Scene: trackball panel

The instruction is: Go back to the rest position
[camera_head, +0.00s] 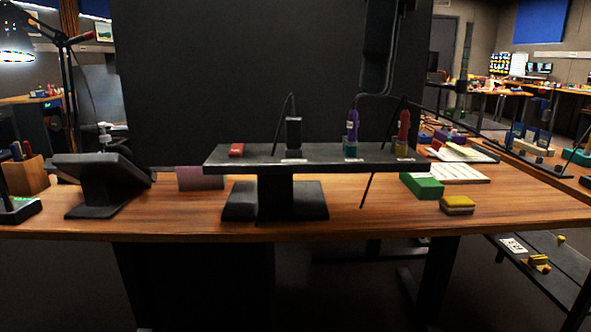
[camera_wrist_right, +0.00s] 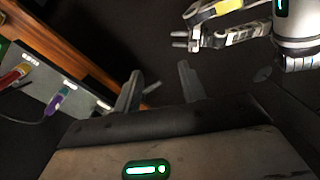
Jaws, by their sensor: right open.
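In the head view a dark narrow panel (camera_head: 330,158) stands on a black pedestal on the wooden table. I make out neither gripper clearly in the head view. In the right wrist view my right gripper (camera_wrist_right: 160,90) has its two dark fingers apart and nothing between them. The panel's edge (camera_wrist_right: 45,85) lies to its left, apart from it. Another arm's gripper (camera_wrist_right: 187,38), likely my left, shows above; its jaws are unclear.
The wooden table (camera_head: 180,222) also holds a tilted black stand (camera_head: 100,175) at left. A green block (camera_head: 422,186) and a yellow block (camera_head: 457,205) lie at right. A dark screen (camera_head: 240,80) rises behind. Dark floor shows below the right gripper.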

